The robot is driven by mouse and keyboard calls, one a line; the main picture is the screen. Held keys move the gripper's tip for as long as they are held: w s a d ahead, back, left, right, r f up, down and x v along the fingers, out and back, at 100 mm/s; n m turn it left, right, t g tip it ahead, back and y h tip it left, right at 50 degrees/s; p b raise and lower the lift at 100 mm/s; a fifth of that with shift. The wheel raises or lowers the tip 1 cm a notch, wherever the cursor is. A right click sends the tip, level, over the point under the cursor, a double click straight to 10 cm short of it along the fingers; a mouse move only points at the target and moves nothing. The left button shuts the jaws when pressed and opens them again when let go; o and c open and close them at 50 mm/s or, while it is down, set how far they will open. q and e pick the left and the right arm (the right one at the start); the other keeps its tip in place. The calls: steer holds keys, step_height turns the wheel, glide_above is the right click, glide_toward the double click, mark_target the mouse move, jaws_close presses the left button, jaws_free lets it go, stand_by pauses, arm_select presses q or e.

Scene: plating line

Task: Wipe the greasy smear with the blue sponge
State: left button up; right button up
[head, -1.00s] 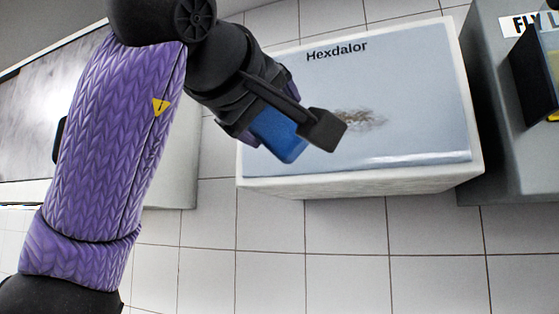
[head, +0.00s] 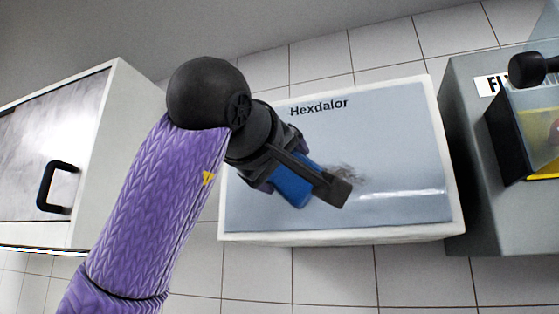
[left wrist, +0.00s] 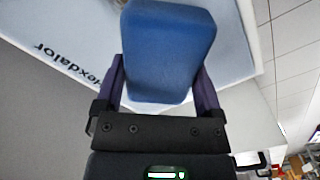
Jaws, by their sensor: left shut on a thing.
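The blue sponge (head: 290,187) is held in my left gripper (head: 302,186), over the left-middle part of a pale blue-grey worktop. In the left wrist view the sponge (left wrist: 167,52) sits between the two fingers. The greasy smear (head: 350,177) is a dark brownish streaky patch on the worktop. It shows just right of the gripper, which hides part of it. I cannot tell whether the sponge touches the surface. The smear does not show in the left wrist view. My right gripper is not seen.
The worktop (head: 400,150) is marked "Hexdalor" and has a white edge; its right side is clear. A grey unit (head: 465,120) with a partly hidden sign stands to the right. A white cabinet (head: 130,120) with a black handle (head: 58,187) is at the left.

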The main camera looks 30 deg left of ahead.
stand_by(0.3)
arm_select(q)
steer(key=shift+x, duration=1.05)
steer(key=shift+d, duration=0.1)
